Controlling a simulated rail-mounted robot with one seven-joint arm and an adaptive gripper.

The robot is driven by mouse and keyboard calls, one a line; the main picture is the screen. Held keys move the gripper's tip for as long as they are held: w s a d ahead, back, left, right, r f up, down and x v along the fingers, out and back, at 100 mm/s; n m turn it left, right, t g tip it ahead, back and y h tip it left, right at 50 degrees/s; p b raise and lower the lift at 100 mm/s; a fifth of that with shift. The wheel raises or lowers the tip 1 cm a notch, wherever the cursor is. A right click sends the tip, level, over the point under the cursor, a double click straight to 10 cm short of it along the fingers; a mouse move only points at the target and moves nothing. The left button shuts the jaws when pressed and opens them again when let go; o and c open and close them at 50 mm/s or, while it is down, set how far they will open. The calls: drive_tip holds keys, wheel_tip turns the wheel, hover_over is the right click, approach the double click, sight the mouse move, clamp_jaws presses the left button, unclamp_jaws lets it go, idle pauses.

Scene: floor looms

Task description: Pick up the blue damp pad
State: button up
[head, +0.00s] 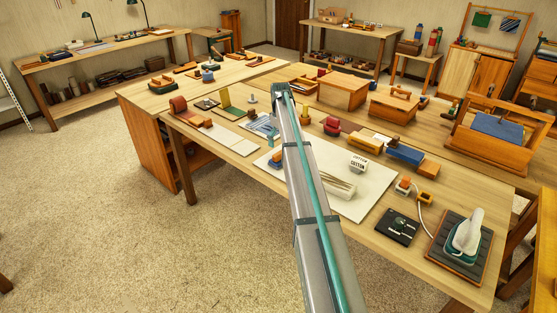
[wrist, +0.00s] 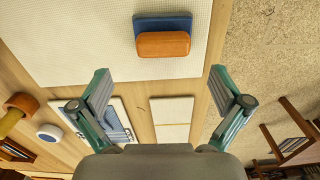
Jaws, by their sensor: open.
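In the wrist view a blue pad (wrist: 163,22) with a rounded orange-brown wooden block (wrist: 163,44) over part of it lies near the edge of a pale woven mat (wrist: 70,45). It seems to be the small blue and orange piece (head: 276,158) left of my arm in the head view. I cannot tell if block and pad are joined. My gripper (wrist: 160,82) is open and empty, its fingers wide apart, with the pad beyond the fingertips and roughly centred between them.
In the wrist view a white sheet with blue strips (wrist: 118,122) and a pale panel (wrist: 172,120) lie near the fingers. The table ends on the right.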

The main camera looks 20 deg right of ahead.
sight(279, 153)
wheel_tip(279, 153, down, 2)
drive_tip(key=shift+a+f+p, duration=0.2)
drive_tip(key=shift+f+p, duration=0.9)
drive_tip(key=shift+f, duration=1.6)
drive_tip(key=shift+s, duration=0.1)
drive_tip(key=c, duration=1.2)
drive_tip(key=shift+o, duration=0.2)
drive_tip(key=shift+r, duration=0.2)
drive_tip(key=shift+r+b, duration=0.55)
drive_tip(key=s+r+b, duration=0.4)
drive_tip(key=s+r, duration=0.7)
drive_tip(key=s, duration=0.3)
drive_tip(key=shift+d+r, duration=0.2)
drive_tip(key=shift+r, duration=0.1)
